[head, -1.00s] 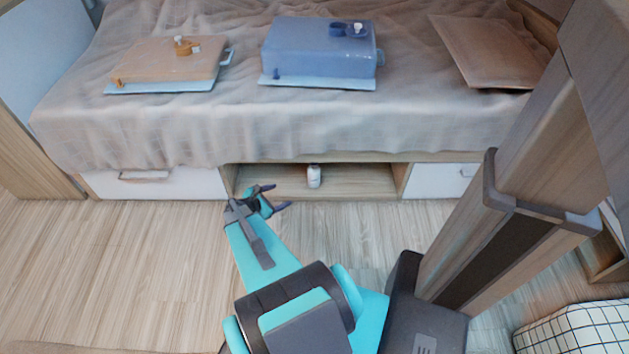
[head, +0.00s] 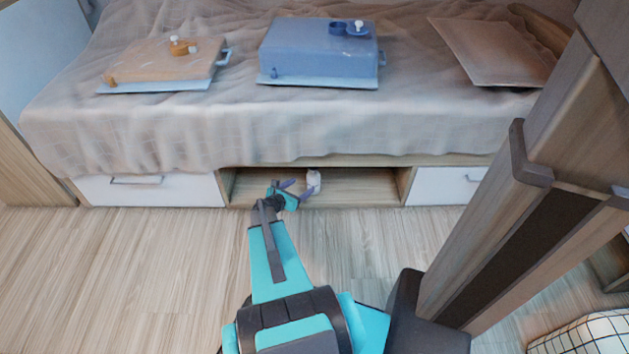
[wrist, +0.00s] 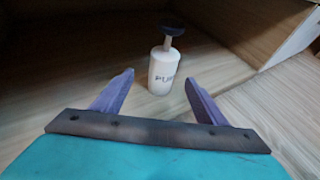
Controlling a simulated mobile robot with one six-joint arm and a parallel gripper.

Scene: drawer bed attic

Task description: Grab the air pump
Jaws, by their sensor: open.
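The air pump (head: 314,179) is a small white cylinder standing upright in the open compartment under the bed. My gripper (head: 298,187) is at the compartment's front, just left of the pump in the head view. In the wrist view my gripper (wrist: 158,82) is open, with its two purple fingers apart. The pump stands ahead of the fingertips, between their directions, and no finger appears to touch it.
The wooden compartment (head: 365,187) lies between a left white drawer (head: 145,190) and a right white drawer (head: 440,188). An orange case (head: 165,65) and a blue case (head: 315,55) lie on the bed. A wooden post (head: 545,190) stands on the right. The floor at left is clear.

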